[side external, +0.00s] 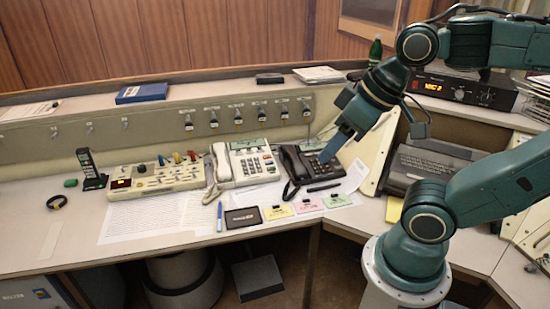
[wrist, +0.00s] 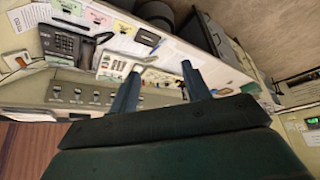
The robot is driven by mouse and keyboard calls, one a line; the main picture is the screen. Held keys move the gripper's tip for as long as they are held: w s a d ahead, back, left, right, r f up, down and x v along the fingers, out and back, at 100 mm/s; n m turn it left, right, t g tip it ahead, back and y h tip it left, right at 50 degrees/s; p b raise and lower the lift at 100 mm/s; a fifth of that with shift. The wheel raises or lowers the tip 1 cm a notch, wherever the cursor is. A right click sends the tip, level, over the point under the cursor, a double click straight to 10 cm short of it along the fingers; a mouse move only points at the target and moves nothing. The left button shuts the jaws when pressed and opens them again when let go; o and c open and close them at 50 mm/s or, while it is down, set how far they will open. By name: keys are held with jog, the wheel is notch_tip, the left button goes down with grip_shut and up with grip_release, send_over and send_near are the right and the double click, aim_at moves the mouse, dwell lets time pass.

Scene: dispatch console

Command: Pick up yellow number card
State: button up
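The yellow number card (side external: 277,212) lies flat on the desk, left of a pink card (side external: 309,205) and a green card (side external: 336,200). It also shows in the wrist view (wrist: 122,28), near the top. A small dark clip-like piece is on its upper edge. My gripper (side external: 328,157) hangs above the black phone (side external: 300,165), up and to the right of the card in the side view and apart from it. In the wrist view my gripper (wrist: 160,69) has two blue fingers spread wide with nothing between them.
A black tablet-like box (side external: 242,217) lies just left of the yellow card, with a blue pen (side external: 219,216) beyond it. A white phone (side external: 245,160) and a switch panel (side external: 157,178) stand behind. A dark keyboard unit (side external: 432,165) is at right. Desk front edge is close below the cards.

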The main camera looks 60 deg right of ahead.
jog(key=shift+w, duration=0.1)
jog(key=w+d+f+m+g, duration=0.2)
jog(key=w+d+g, duration=0.15)
jog(key=w, duration=0.55)
jog(key=w+d+f+m+g, duration=0.25)
jog(key=w+d, duration=0.25)
jog(key=w, duration=0.5)
jog(key=w+d+f+m+g+y, duration=0.1)
jog(key=w+d+f+m, duration=0.1)
jog(key=d+f, duration=0.4)
jog(key=w+d+f+m+g+y, duration=0.2)
jog(key=w+d+f, duration=0.2)
jog(key=f, duration=0.8)
jog(key=d, duration=0.2)
jog(key=shift+w+d+f, duration=0.3)
jog(key=shift+w+f, duration=0.1)
jog(key=shift+x, duration=4.3)
